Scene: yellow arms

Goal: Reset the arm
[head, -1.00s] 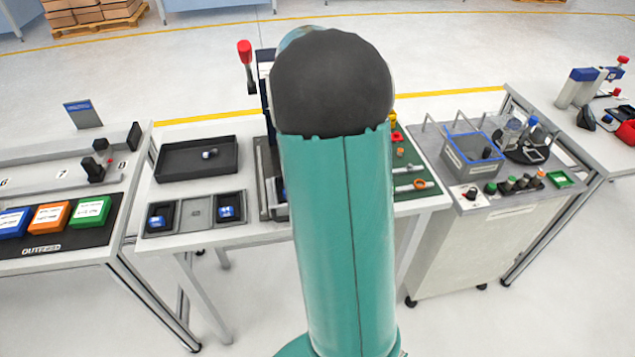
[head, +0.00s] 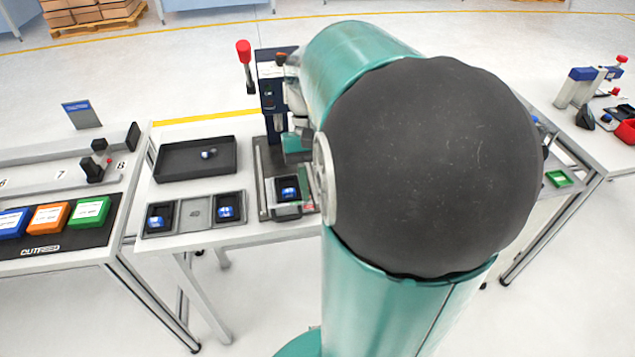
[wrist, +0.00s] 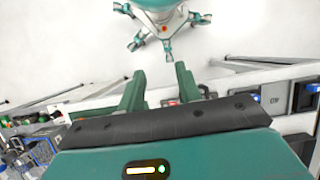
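My teal arm fills the middle of the head view, with its large black joint towards the right. The forearm reaches away behind it to the upper left. In the wrist view my gripper (wrist: 159,75) has its two green fingers clearly apart, with nothing visible between them. My own base and legs show beyond the fingers there. In the head view my gripper's fingertips are hard to make out; the wrist end hangs near the press on the middle table.
A press with a red-knobbed lever (head: 244,52) stands behind a fixture holding a blue part (head: 289,192). Coloured boxes (head: 50,217) lie further left. My arm hides much of the right-hand tables.

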